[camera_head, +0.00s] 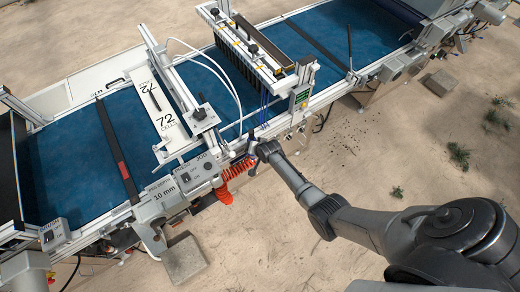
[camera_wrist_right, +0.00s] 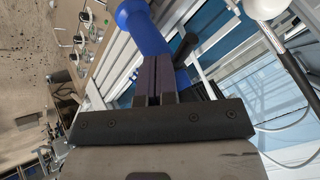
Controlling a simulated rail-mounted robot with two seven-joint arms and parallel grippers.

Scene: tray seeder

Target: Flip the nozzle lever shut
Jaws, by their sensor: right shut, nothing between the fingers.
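My right gripper (camera_head: 254,147) is at the front rail of the seeder, below the nozzle unit. In the wrist view its two dark fingers (camera_wrist_right: 155,72) are together with nothing between them. A blue rounded handle (camera_wrist_right: 142,28), which looks like the nozzle lever, stands directly past the fingertips. I cannot tell whether they touch it. A short black part (camera_wrist_right: 187,45) sits to the right of it. In the head view my gripper and wrist hide most of the lever area. My left gripper is in neither view.
The blue belt (camera_head: 70,165) runs through the seeder under white frames. The nozzle bar (camera_head: 245,55) is behind my gripper. Open sandy ground lies in front.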

